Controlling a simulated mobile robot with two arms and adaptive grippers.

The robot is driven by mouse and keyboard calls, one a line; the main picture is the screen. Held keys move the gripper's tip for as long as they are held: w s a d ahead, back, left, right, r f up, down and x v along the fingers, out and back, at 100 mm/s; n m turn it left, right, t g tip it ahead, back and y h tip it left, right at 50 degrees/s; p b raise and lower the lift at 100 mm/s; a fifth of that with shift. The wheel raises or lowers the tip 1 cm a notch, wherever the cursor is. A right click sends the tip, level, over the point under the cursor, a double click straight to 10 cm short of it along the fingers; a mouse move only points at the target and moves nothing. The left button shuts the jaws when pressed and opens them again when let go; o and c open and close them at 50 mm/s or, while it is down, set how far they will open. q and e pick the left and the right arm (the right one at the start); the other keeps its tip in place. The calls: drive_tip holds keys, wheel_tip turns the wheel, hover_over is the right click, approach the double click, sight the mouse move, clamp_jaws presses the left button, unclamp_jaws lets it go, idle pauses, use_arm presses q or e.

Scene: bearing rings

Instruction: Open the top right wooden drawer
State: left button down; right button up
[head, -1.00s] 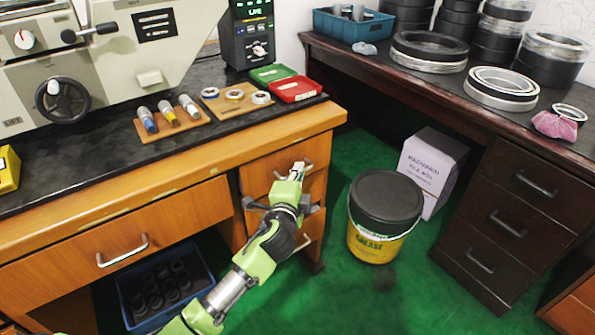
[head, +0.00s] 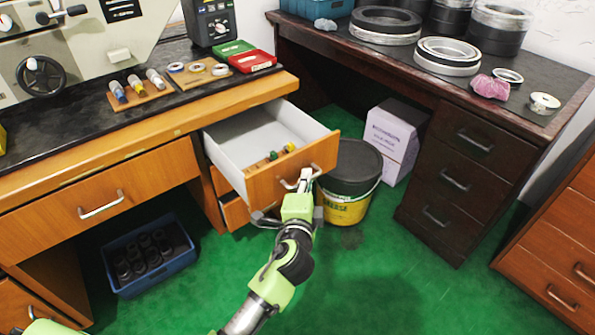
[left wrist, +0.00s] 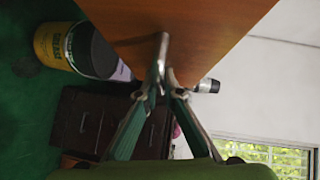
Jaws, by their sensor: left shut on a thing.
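The top right wooden drawer (head: 268,147) of the workbench is pulled well out in the head view. Its white inside shows, with several small coloured items (head: 272,156) near the front. My left gripper (head: 304,180) is at the drawer front and shut on its metal handle (head: 292,184). In the left wrist view, the fingers of my left gripper (left wrist: 165,82) close around the handle (left wrist: 163,48), against the drawer's wooden front (left wrist: 190,25). My right gripper is in neither view.
A black-lidded yellow grease bucket (head: 349,180) stands just right of the open drawer, with a white box (head: 395,140) behind it. A blue crate (head: 150,262) of dark parts sits under the bench. The green floor in front is clear.

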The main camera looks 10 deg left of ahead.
use_arm(q)
drive_tip(key=shift+s+d, duration=0.65)
drive_tip(key=shift+d, duration=0.15)
drive_tip(key=c, duration=2.4)
unclamp_jaws()
drive_tip(key=shift+c, duration=0.2)
drive_tip(key=s+d+r, duration=0.1)
drive_tip(key=s, duration=1.1)
drive_tip(key=shift+d+r, duration=0.2)
drive_tip(key=shift+r, duration=0.15)
drive_tip(key=shift+w+a+f, duration=0.1)
